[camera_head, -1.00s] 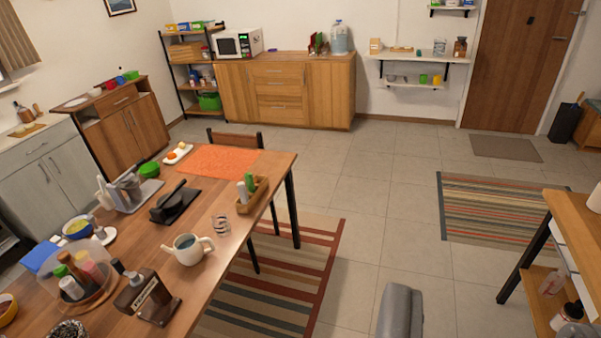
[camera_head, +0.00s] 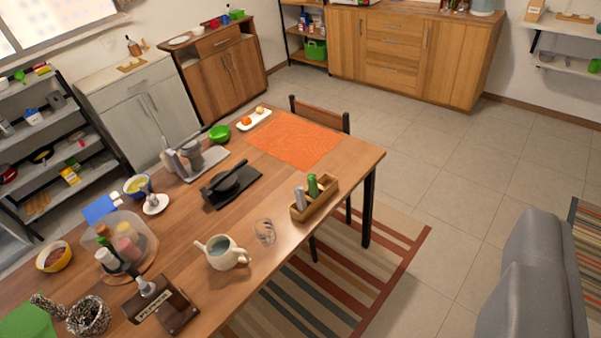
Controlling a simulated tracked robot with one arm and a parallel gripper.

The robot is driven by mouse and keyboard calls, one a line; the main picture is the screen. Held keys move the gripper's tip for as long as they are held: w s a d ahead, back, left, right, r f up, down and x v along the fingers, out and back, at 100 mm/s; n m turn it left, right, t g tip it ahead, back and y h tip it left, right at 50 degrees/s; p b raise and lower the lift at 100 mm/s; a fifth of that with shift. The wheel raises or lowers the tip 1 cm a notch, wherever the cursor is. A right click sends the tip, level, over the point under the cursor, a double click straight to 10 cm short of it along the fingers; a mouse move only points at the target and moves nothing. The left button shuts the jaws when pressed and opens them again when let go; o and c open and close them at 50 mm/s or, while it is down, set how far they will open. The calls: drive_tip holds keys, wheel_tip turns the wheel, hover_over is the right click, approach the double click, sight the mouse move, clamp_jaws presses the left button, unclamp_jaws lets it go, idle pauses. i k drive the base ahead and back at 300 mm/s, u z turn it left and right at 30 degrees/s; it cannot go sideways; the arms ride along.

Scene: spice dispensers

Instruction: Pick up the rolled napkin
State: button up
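I cannot pick out a rolled napkin with certainty. A small wooden caddy (camera_head: 322,207) on the right side of the dining table holds a grey upright cylinder (camera_head: 300,200) and a green one (camera_head: 313,185). They are too small to tell whether either is a rolled napkin. A flat orange cloth (camera_head: 294,146) lies at the table's far end. My gripper is not in view.
The wooden table (camera_head: 215,285) also bears a teapot (camera_head: 222,253), a glass (camera_head: 265,231), a clear-domed tray (camera_head: 122,243) and a wooden block stand (camera_head: 162,308). A grey upholstered seat (camera_head: 535,275) stands at right. Tiled floor (camera_head: 450,215) lies open between.

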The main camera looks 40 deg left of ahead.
sight(312, 182)
drive_tip(key=u, duration=0.55)
drive_tip(key=i, duration=1.15)
drive_tip(key=u, duration=0.85)
drive_tip(key=k, duration=0.65)
drive_tip(key=u, duration=0.25)
drive_tip(key=i, duration=0.75)
drive_tip(key=z, duration=0.15)
